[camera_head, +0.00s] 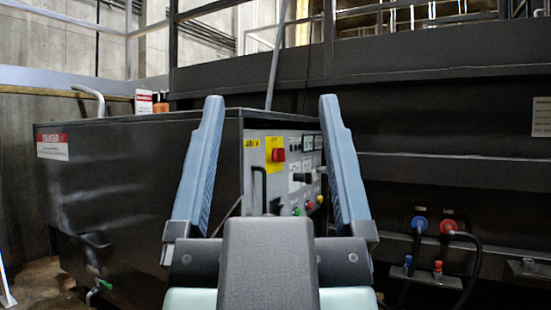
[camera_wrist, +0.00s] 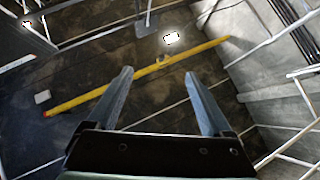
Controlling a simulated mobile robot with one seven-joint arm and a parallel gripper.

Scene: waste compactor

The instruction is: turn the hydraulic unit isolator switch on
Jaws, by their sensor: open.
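The control panel (camera_head: 250,183) is the grey face on the right end of a dark hydraulic cabinet (camera_head: 140,190). A red switch (camera_head: 279,155) sits on a yellow plate on it and looks like the isolator; its position is too small to read. My gripper (camera_head: 272,100) is open and empty, pointing upward in front of the cabinet. Its two blue-grey fingers stand either side of the panel in the head view and do not visibly touch it. In the wrist view my gripper (camera_wrist: 158,75) is also open, with no switch or panel in sight.
A black handle (camera_head: 259,190) projects from the panel, with coloured buttons nearby. Blue and red hose couplings (camera_head: 447,226) are at the right on the dark machine wall. In the wrist view a yellow bar (camera_wrist: 135,76) and pale railings cross the scene.

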